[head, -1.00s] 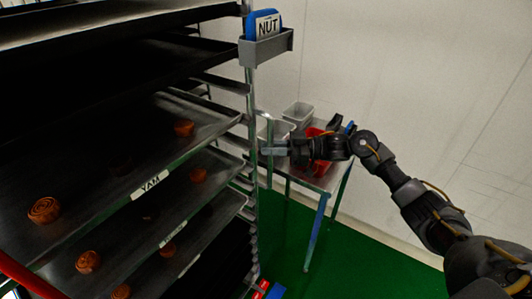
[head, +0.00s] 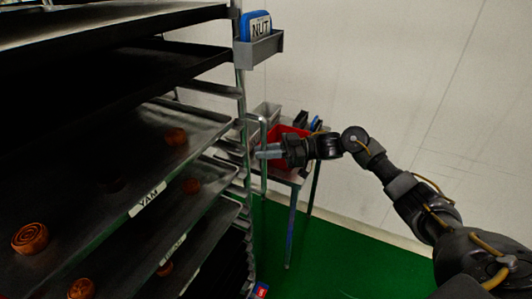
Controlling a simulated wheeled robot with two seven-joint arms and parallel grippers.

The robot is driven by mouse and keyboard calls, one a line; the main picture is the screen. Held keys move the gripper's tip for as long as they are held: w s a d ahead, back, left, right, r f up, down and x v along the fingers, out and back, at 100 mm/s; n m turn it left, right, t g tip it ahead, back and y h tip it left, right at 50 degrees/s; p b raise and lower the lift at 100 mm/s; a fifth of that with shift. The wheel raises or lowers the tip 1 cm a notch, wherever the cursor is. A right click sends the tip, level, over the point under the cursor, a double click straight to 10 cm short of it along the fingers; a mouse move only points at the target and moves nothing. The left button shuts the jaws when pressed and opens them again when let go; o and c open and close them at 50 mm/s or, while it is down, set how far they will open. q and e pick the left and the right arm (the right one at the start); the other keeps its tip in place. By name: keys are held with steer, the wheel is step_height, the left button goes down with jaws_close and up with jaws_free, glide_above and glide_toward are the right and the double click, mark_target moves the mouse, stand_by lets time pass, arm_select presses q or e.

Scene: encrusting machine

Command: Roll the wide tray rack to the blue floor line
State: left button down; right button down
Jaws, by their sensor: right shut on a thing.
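The wide tray rack (head: 239,95) fills the left of the head view, with several dark trays stacked on its shelves. Round brown pastries sit on the trays, and one tray edge carries a YAM label (head: 148,199). My right gripper (head: 265,152) reaches in from the right and is shut on the upright handle (head: 263,178) at the rack's right side. My left gripper is out of view. A blue floor line cannot be made out for sure; a small red and blue patch (head: 259,291) shows low beside the rack.
A metal table (head: 290,176) with a red bin (head: 284,133) and grey bins stands behind the gripper, near the white wall (head: 400,60). A grey holder with a blue NUT card (head: 257,27) hangs on the rack's post. Green floor (head: 330,255) is open right of the rack.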

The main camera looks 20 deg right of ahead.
steer(key=shift+s, duration=0.1)
steer(key=c, duration=1.7)
jaws_free()
steer(key=shift+d, duration=0.1)
steer(key=shift+c, duration=0.2)
steer(key=shift+o, duration=1.4)
steer(key=shift+s+r, duration=0.15)
steer(key=shift+s, duration=0.15)
steer(key=b+v, duration=0.4)
steer(key=v, duration=0.7)
steer(key=shift+w, duration=0.1)
